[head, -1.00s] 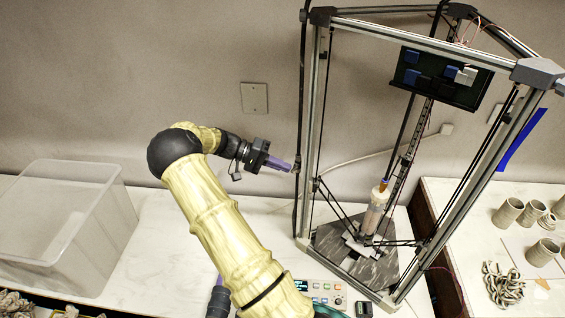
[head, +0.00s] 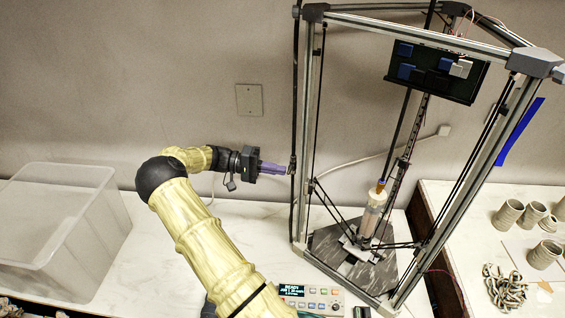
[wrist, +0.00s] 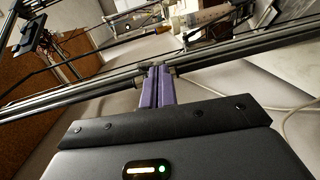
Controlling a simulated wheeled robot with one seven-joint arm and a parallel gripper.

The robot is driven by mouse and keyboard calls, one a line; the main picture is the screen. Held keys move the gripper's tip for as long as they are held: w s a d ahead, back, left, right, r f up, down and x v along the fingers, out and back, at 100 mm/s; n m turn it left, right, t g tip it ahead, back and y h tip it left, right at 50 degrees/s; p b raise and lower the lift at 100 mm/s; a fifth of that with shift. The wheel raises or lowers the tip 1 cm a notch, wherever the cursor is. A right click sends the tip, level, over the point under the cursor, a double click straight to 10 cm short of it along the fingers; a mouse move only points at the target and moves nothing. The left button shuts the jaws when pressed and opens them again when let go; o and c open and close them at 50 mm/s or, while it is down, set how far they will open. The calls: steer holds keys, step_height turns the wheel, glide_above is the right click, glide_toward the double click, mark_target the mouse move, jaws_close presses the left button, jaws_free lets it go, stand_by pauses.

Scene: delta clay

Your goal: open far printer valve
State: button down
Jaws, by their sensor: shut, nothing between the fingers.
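The delta clay printer (head: 312,120) stands on the bench, with a black hose (head: 296,70) running down outside its left post. A small dark fitting on this hose (head: 292,164) looks like the valve; its handle position is too small to tell. My gripper (head: 284,170) points right, with its purple fingertips at or very close to this fitting. In the wrist view the purple fingers (wrist: 155,85) are together with nothing between them. Their tips reach the dark hose line there; I cannot tell whether they touch the fitting.
A clear plastic bin (head: 60,225) stands on the left of the bench. A control box with a lit display (head: 310,297) sits in front of the printer. Clay pots (head: 508,213) stand on the right table. The bench between bin and printer is mostly clear.

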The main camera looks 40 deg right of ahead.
steer(key=shift+s+f+g+h+b, duration=0.1)
steer(key=shift+f+g+h+b, duration=0.15)
steer(key=shift+g+h+b, duration=0.3)
stand_by(0.8)
stand_by(0.3)
steer(key=b+v, duration=0.5)
steer(key=v, duration=0.7)
steer(key=c, duration=2.2)
jaws_free()
steer(key=shift+d+r+y, duration=0.1)
steer(key=shift+d+y, duration=0.05)
steer(key=shift+y, duration=0.1)
